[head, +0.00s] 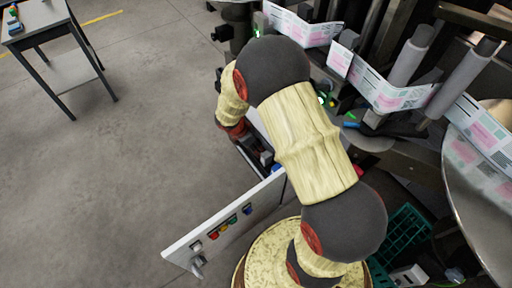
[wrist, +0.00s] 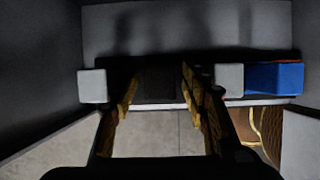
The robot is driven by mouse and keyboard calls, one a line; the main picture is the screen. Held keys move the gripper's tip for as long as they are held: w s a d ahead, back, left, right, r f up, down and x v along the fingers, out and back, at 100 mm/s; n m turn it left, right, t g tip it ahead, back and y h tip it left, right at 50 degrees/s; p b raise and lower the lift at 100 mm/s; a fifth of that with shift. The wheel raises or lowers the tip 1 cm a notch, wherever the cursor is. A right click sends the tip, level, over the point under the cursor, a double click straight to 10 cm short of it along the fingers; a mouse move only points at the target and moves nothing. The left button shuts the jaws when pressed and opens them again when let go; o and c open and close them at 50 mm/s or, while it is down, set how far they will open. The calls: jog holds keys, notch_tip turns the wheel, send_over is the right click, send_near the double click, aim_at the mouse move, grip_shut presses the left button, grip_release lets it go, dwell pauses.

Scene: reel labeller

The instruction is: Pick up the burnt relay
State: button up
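In the wrist view a dark, blackened block (wrist: 160,84), which looks like the burnt relay, sits in a row on a rail inside a dim grey cabinet. My gripper (wrist: 158,88) is open, with one yellow-and-black finger on each side of this block. Narrow gaps seem to show between fingers and block; contact cannot be told in the shadow. A pale grey block (wrist: 92,86) stands left of the fingers, and another pale block (wrist: 229,77) stands right, beside a blue block (wrist: 274,77).
The cabinet's open door (head: 226,226), with coloured buttons and a switch, juts out toward the lower left. The labeller's rollers and label web (head: 385,92) are on the right, with a green crate (head: 404,232) below. A small table (head: 60,55) stands far left; floor between is clear.

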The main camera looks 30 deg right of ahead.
jog(key=shift+c, duration=1.2)
grip_shut()
jog(key=shift+r, duration=0.1)
jog(key=shift+r+p, duration=0.4)
jog(key=shift+r, duration=0.1)
jog(key=a+p, duration=0.4)
jog(key=a, duration=1.4)
notch_tip(320, 180, up, 7)
jog(key=p, duration=0.6)
jog(key=shift+s+r, duration=0.2)
jog(key=shift+s, duration=0.1)
